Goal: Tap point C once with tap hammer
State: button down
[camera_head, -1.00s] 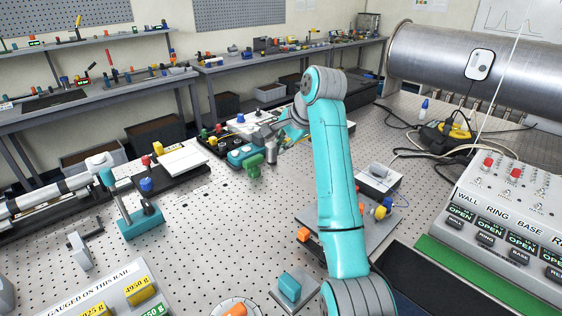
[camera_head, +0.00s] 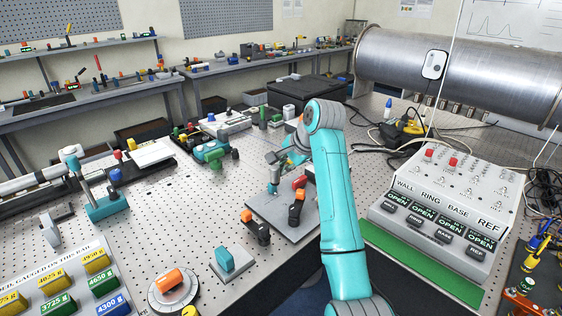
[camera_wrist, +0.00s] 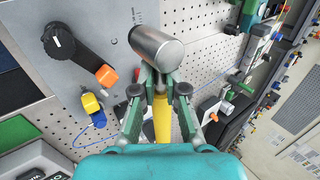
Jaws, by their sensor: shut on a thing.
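My gripper (camera_wrist: 160,82) is shut on the yellow handle (camera_wrist: 162,122) of the tap hammer in the wrist view. The hammer's cylindrical metal head (camera_wrist: 157,47) sticks out beyond the fingertips, over the edge of a grey plate (camera_wrist: 75,78). A small printed letter, apparently C (camera_wrist: 114,42), shows on the plate left of the head. I cannot tell whether the head touches the plate. In the head view my gripper (camera_head: 274,182) is low over the grey plate (camera_head: 283,215), left of my forearm; the hammer is not clear there.
The plate carries a black knob lever with an orange tip (camera_wrist: 106,75). A yellow clamp piece (camera_wrist: 91,103) stands near its edge. A switch box (camera_head: 445,205) is at the right and a metal pipe (camera_head: 450,75) behind. Bare perforated tabletop (camera_head: 185,215) lies left of the plate.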

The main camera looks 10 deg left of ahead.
jog(key=shift+d, duration=0.25)
jog(key=shift+a+f, duration=0.1)
jog(key=shift+f, duration=3.1)
jog(key=shift+f, duration=1.85)
jog(key=shift+r, duration=0.15)
jog(key=shift+r, duration=2.9)
